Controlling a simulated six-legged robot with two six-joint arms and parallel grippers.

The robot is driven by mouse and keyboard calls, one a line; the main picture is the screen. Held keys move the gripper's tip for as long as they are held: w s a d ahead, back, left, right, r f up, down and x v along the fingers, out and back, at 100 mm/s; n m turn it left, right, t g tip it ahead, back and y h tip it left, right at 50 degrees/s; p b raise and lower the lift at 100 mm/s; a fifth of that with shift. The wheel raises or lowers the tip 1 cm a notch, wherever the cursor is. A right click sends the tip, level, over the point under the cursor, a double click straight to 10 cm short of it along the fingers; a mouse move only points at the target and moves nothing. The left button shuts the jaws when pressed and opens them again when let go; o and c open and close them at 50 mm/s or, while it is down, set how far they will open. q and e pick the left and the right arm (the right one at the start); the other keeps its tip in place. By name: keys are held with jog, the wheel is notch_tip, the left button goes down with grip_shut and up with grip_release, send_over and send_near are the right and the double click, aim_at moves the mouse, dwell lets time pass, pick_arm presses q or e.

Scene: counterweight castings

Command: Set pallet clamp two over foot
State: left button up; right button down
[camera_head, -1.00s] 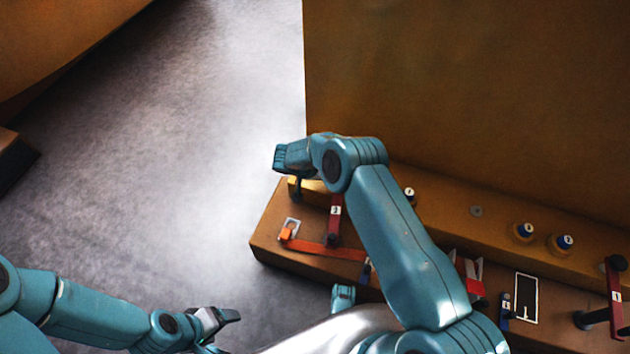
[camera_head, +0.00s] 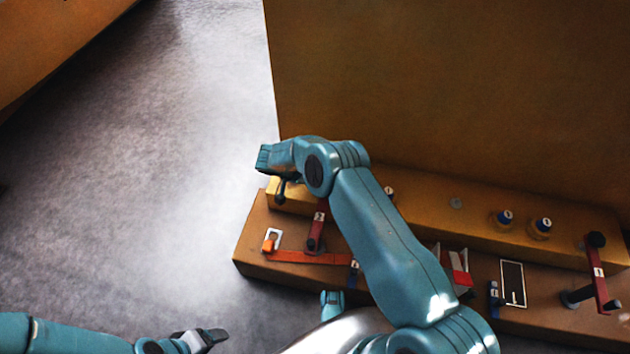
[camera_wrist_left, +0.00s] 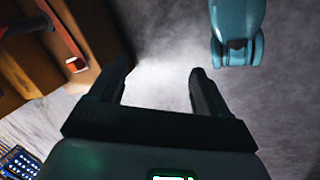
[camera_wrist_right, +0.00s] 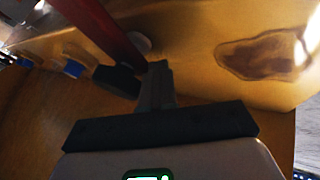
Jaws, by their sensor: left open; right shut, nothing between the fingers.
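Two red clamp bars with dark ends and white labels show in the head view: the left bar (camera_head: 318,225) stands near the plinth's left end, and the right bar (camera_head: 599,280) stands at the far right. The label digits are too small to read surely. The brass-brown casting foot (camera_head: 420,195) runs along behind them. My right gripper (camera_head: 281,192) is shut and empty at the foot's left end. In the right wrist view its fingers (camera_wrist_right: 158,85) are close beside a red bar (camera_wrist_right: 105,28) with a dark end. My left gripper (camera_head: 213,339) is open and empty over the floor.
An orange strap or lever (camera_head: 305,257) lies on the brown plinth (camera_head: 250,240). Blue-capped knobs (camera_head: 503,219), a white-outlined rectangle (camera_head: 512,283) and a red-and-white piece (camera_head: 459,270) are farther right. A tall brown block (camera_head: 450,90) rises behind. Grey floor (camera_head: 150,180) is clear at left.

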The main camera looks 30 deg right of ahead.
jog(key=shift+s+d, duration=0.2)
jog(key=shift+d, duration=0.1)
jog(key=p+v, duration=0.5)
jog(key=v, duration=1.1)
jog(key=shift+w+a+r, duration=0.15)
jog(key=shift+a+r, duration=0.05)
jog(key=shift+a, duration=0.1)
